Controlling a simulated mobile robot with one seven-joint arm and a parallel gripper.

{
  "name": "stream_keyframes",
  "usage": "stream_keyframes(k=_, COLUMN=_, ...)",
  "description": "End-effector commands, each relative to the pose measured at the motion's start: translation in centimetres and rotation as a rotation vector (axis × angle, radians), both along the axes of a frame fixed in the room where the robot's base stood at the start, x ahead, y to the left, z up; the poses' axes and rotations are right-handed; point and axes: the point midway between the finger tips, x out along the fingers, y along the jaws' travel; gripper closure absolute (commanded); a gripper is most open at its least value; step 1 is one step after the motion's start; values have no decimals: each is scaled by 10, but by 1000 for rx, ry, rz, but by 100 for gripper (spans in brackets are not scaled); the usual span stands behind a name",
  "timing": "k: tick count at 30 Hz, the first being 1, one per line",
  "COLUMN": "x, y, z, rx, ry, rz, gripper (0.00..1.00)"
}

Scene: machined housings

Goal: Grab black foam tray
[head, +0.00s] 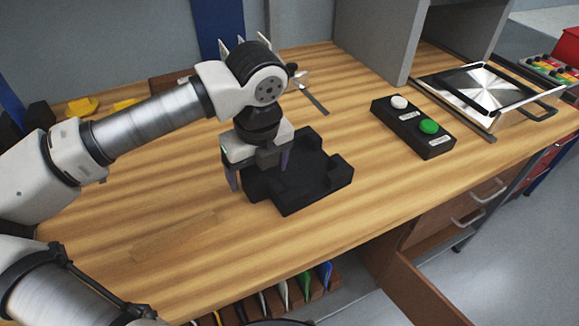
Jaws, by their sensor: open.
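The black foam tray (313,188) lies flat on the wooden workbench, with raised blocks at its corners and a recessed middle. My gripper (259,178) points down over the left part of the tray. Its jaws are open, one finger at the tray's left side and the other over its upper part. The gripper and wrist hide the tray's left and back parts. Whether the fingers touch the tray cannot be told.
A black button box (413,126) with a white and a green button stands right of the tray. A metal plate fixture (484,90) is further right. Yellow pieces (82,106) lie at the back left. The wooden bench (300,236) is clear in front of the tray.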

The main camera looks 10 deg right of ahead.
Motion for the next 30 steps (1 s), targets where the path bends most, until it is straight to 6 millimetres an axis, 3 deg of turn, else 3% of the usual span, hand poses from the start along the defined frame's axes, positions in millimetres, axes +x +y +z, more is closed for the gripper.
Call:
stream_keyframes(k=3, x=1, y=0, z=-11, rx=-1, ry=1, rz=-1, gripper=20)
stream_keyframes(k=11, x=2, y=0, z=-13, rx=0, ry=-1, rz=-1, gripper=20)
stream_keyframes(k=22, x=2, y=0, z=-13, rx=0, ry=-1, rz=0, gripper=68)
stream_keyframes(k=30, x=2, y=0, z=-12, rx=0, ry=-1, rz=0, gripper=70)
